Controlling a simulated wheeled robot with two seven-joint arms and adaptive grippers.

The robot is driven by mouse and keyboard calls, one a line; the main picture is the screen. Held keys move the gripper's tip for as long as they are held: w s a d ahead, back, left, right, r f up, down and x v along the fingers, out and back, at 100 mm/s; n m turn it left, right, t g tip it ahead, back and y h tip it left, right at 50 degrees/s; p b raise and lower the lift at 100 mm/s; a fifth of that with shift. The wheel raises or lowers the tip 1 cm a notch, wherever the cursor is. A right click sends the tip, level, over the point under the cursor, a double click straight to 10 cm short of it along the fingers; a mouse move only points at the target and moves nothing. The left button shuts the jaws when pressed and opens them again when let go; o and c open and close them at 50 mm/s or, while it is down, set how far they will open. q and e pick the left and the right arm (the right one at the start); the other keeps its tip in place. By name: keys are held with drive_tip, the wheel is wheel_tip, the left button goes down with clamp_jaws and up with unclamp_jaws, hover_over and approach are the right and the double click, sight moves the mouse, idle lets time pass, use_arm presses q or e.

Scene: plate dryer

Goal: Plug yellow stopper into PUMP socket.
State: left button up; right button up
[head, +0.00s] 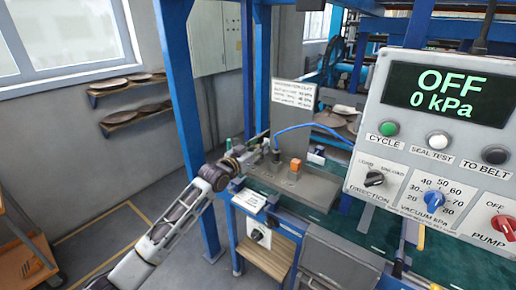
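My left arm reaches in from the lower left, and its gripper (268,149) is over the left end of a grey metal bench top (315,188). The gripper is small and dark here, and I cannot tell whether its fingers are open or hold anything. Just right of it, a small orange block (295,166) stands on the bench top; I cannot tell whether it is the yellow stopper. A blue hose (305,125) arches from beside the gripper to the right. No socket marked PUMP is readable. My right gripper is not in view.
A large control panel (440,125) reading OFF and 0 kPa fills the right side, with a red PUMP knob (504,228). A blue post (181,95) stands close behind my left arm. A white sign (293,93) hangs above the bench. A small green item (228,144) is left of the gripper.

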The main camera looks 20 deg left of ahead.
use_arm(q)
drive_tip(key=shift+o, duration=0.9)
drive_tip(key=v, duration=1.2)
idle(0.3)
idle(0.9)
